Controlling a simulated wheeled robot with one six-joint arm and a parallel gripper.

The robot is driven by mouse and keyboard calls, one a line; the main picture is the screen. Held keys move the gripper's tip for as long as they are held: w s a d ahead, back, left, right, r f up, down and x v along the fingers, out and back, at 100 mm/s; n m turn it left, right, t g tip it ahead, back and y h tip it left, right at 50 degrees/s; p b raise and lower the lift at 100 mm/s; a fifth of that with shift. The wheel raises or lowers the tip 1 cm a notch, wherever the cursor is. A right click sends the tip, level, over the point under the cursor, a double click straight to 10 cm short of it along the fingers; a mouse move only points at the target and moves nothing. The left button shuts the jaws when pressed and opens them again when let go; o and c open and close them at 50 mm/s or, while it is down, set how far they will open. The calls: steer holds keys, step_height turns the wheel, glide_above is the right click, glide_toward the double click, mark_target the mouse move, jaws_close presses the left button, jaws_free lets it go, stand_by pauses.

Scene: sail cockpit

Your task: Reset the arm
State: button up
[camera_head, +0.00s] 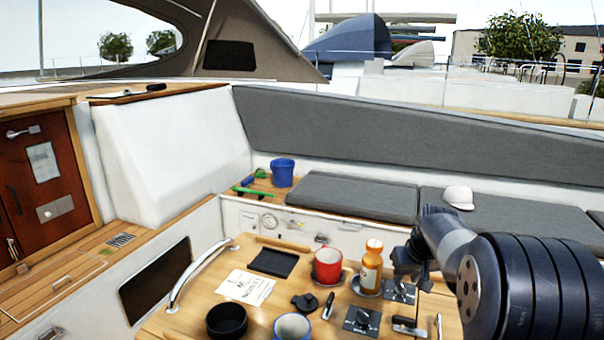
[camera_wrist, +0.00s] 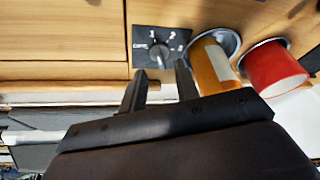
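My arm (camera_head: 455,250) reaches in from the right edge of the head view, over the right side of the wooden cockpit table. My gripper (camera_head: 408,275) is small and dark there, beside the orange bottle. In the wrist view my gripper (camera_wrist: 158,82) has its two dark fingers apart, with nothing between them. A rotary switch panel (camera_wrist: 160,47) lies beyond the fingertips. The orange bottle (camera_wrist: 212,65) and the red mug (camera_wrist: 275,70) are to the right of the fingers. In the head view the bottle (camera_head: 371,268) stands right of the red mug (camera_head: 328,266).
The table (camera_head: 205,283) also carries a black bowl (camera_head: 227,320), a white-blue mug (camera_head: 292,327), a paper note (camera_head: 247,287), a dark tray (camera_head: 273,262) and another switch (camera_head: 361,320). A metal rail (camera_head: 190,270) edges its left side. A blue bucket (camera_head: 283,172) and white cap (camera_head: 458,197) sit behind.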

mark_target(402, 285)
steer(key=x, duration=0.3)
steer(key=shift+w+f, duration=0.15)
steer(key=shift+f, duration=0.1)
steer(key=shift+r, duration=0.1)
